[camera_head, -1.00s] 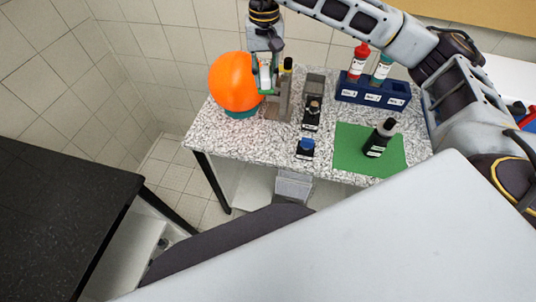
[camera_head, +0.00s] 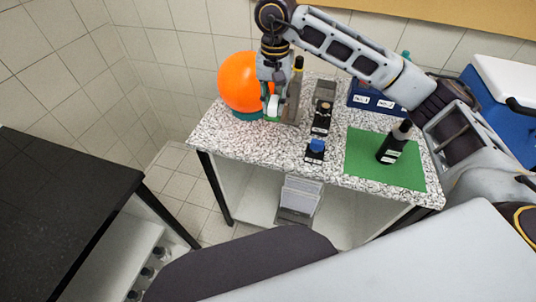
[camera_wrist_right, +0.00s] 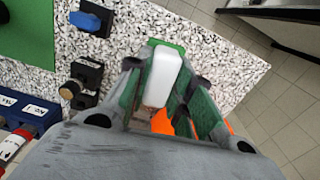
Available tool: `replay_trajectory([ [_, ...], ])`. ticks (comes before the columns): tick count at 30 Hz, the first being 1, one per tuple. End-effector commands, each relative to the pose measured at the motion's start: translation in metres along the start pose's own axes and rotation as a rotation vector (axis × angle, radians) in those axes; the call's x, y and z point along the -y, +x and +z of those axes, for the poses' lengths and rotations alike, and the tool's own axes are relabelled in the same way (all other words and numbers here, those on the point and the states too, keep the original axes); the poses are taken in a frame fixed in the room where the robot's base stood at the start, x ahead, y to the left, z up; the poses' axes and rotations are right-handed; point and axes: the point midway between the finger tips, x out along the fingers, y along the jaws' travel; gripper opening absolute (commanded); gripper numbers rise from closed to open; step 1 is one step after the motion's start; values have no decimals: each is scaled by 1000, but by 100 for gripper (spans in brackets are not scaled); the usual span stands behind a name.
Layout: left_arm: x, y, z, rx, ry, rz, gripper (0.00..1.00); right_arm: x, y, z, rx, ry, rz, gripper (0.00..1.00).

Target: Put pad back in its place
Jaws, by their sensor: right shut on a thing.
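A small white pad with a green edge (camera_wrist_right: 163,76) sits between the fingers of my right gripper (camera_head: 273,113). In the head view the pad (camera_head: 273,103) shows just above the left part of the speckled table (camera_head: 220,140), beside the orange ball. My right gripper is shut on it; in the wrist view the gripper (camera_wrist_right: 162,80) has a finger on each side of the pad. I cannot tell whether the pad touches the tabletop. My left gripper is not in view.
The orange ball (camera_head: 240,80) on a teal base stands close left of the gripper. Right of it are a dark-capped upright item (camera_head: 297,75), small black blocks (camera_head: 315,150), a blue rack (camera_head: 372,97) and a black bottle (camera_head: 393,145) on a green mat (camera_head: 365,160). The table's front left is clear.

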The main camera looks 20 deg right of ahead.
Motion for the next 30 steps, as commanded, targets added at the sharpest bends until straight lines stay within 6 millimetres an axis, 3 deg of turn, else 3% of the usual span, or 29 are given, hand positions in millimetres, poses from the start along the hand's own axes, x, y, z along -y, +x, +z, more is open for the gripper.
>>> replay_trajectory([
  [6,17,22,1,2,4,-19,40,9,26,2,5,39,-2,0],
  [13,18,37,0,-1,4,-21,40,17,45,4,9,77,-2,0],
  [30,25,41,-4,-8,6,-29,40,20,52,5,11,98,-3,0],
])
